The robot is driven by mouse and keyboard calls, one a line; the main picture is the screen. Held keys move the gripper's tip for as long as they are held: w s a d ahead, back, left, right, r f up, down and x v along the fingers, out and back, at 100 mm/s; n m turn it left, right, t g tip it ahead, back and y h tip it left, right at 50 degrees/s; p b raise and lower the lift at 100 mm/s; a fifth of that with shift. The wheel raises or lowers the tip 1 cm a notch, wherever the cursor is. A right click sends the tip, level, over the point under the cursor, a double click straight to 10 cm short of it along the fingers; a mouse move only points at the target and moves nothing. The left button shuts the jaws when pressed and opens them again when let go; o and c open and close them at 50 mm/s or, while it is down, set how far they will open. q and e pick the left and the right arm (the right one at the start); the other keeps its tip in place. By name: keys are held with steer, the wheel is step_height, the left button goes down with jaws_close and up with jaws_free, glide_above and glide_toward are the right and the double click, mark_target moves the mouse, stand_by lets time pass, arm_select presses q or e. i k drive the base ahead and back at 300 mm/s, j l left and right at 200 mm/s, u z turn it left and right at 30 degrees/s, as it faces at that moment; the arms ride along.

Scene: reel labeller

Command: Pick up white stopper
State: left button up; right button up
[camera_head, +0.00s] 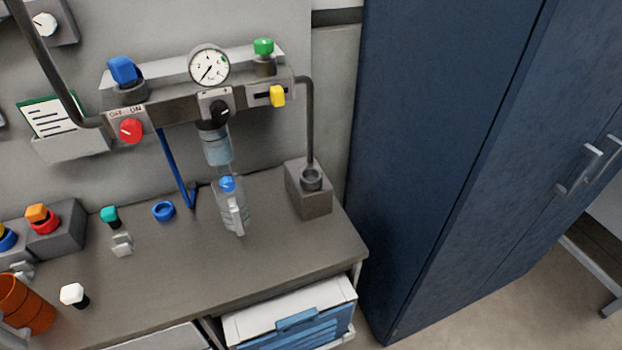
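The white stopper (73,294) stands on the grey-brown worktop at the lower left. It has a white faceted head on a short black lower part. It is apart from the orange cylindrical container (27,305) to its left. Neither of my grippers can be made out in this view. A pale grey piece at the lower left edge, by the orange container, is cut off and I cannot tell what it is.
A teal-topped stopper (110,216), a blue ring (163,211) and a clear bottle (232,208) stand farther back on the worktop (240,275). A gauge panel (160,100) is above. A dark blue cabinet (430,150) stands right. The worktop right of the white stopper is clear.

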mark_target(73, 294)
steer(key=u, duration=1.75)
